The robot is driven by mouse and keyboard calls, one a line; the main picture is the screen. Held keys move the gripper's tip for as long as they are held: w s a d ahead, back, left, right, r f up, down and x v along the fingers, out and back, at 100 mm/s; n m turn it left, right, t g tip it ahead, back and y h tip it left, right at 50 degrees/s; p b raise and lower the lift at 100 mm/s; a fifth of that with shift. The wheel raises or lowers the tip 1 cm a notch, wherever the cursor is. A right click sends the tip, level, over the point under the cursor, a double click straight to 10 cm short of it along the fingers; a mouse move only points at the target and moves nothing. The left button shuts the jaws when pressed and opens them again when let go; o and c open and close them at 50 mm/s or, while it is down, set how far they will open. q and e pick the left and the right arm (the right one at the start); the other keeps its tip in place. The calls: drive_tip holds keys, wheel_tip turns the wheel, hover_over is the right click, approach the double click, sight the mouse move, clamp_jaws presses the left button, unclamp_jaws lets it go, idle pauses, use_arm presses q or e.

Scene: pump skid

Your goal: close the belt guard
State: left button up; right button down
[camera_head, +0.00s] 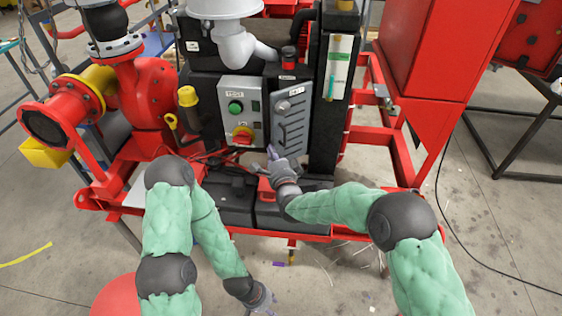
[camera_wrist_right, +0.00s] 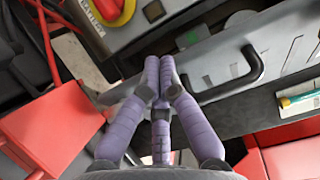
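The belt guard appears to be the grey slotted panel (camera_head: 292,119) with a dark handle, right of the grey control box. It stands at an angle to that box. In the right wrist view the panel (camera_wrist_right: 215,62) and its black handle (camera_wrist_right: 238,78) lie just ahead and to the right. My right gripper (camera_head: 271,152) is at the panel's lower left edge, fingertips together (camera_wrist_right: 160,72), with nothing visible between them. Whether they touch the panel is unclear. My left gripper (camera_head: 262,300) hangs low at the bottom of the head view, its fingers too small to judge.
The control box (camera_head: 238,108) has a green button and a red-yellow knob. Black batteries or boxes (camera_head: 228,203) sit below on the red skid frame (camera_head: 380,137). A black column (camera_head: 328,95) stands right of the panel. A red cabinet (camera_head: 440,55) is at upper right.

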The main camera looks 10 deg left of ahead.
use_arm(q)
drive_tip(key=shift+f+b, duration=2.05)
drive_tip(key=shift+f, duration=0.25)
use_arm(e)
drive_tip(key=shift+w+a+m+t+h, duration=0.25)
drive_tip(key=shift+w+a+m+h, duration=0.45)
drive_tip(key=shift+w, duration=0.75)
drive_tip(key=shift+w+a+m+t+h, duration=0.35)
drive_tip(key=shift+w+a+h, duration=0.65)
drive_tip(key=shift+w, duration=0.45)
drive_tip(key=shift+w+a+m+t+h, duration=0.2)
drive_tip(key=shift+w+a+m+h, duration=0.6)
drive_tip(key=shift+w, duration=0.65)
drive_tip(key=shift+a+n, duration=0.15)
drive_tip(key=shift+n, duration=0.1)
use_arm(q)
drive_tip(key=shift+f, duration=0.1)
